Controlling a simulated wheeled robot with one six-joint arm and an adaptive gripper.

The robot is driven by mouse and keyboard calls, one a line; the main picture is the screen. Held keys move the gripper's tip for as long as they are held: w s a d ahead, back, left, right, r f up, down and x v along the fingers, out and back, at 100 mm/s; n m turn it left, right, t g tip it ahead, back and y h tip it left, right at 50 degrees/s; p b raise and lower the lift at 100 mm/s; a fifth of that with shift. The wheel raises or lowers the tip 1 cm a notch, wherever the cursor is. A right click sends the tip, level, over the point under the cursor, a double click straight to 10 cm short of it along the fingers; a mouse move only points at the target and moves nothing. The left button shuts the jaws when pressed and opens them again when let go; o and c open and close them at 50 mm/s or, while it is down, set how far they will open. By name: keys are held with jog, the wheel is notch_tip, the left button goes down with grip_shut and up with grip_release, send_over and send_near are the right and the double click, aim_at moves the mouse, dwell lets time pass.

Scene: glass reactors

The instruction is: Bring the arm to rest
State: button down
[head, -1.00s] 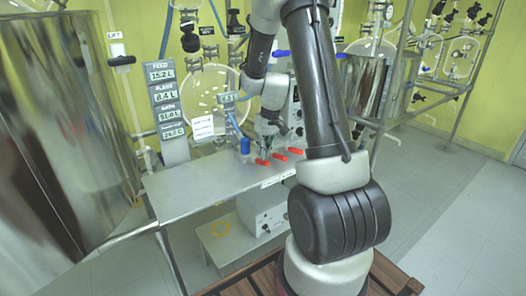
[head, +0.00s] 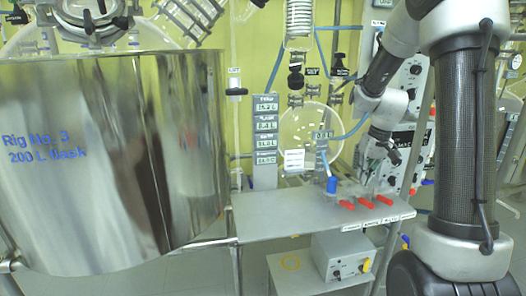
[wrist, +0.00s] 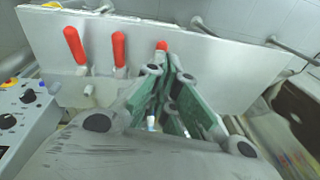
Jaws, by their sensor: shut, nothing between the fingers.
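My gripper (head: 372,178) hangs from my arm at the right of the head view, above the back of a steel bench shelf (head: 270,222). Its fingers are together and hold nothing. In the wrist view my gripper (wrist: 168,78) shows green finger pads close together. Three red handles stick out along the shelf: one at the left (head: 347,205), one in the middle (head: 365,202) and one at the right (head: 384,199). They also show in the wrist view, where the fingertips partly cover the lower part of one handle (wrist: 162,46). I cannot tell whether they touch it.
A large steel vessel (head: 110,150) marked Rig No. 3 fills the left. A blue-capped piece (head: 331,184) stands beside the handles. A display column (head: 265,140), glassware (head: 305,125) and a control box (head: 340,255) are close by. The shelf's left part is clear.

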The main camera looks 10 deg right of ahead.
jog(key=s+a+r+t, duration=0.1)
jog(key=s+r, duration=0.3)
jog(key=s, duration=0.4)
jog(key=s+a+r+t+h, duration=0.1)
jog(key=s+a+r, duration=0.3)
jog(key=s, duration=0.4)
jog(key=s+a+r+n+t, duration=0.1)
jog(key=s+a+r, duration=0.2)
jog(key=s+r, duration=0.2)
jog(key=shift+s+a+r, duration=0.15)
jog(key=shift+s+r, duration=0.25)
jog(key=shift+s, duration=1.4)
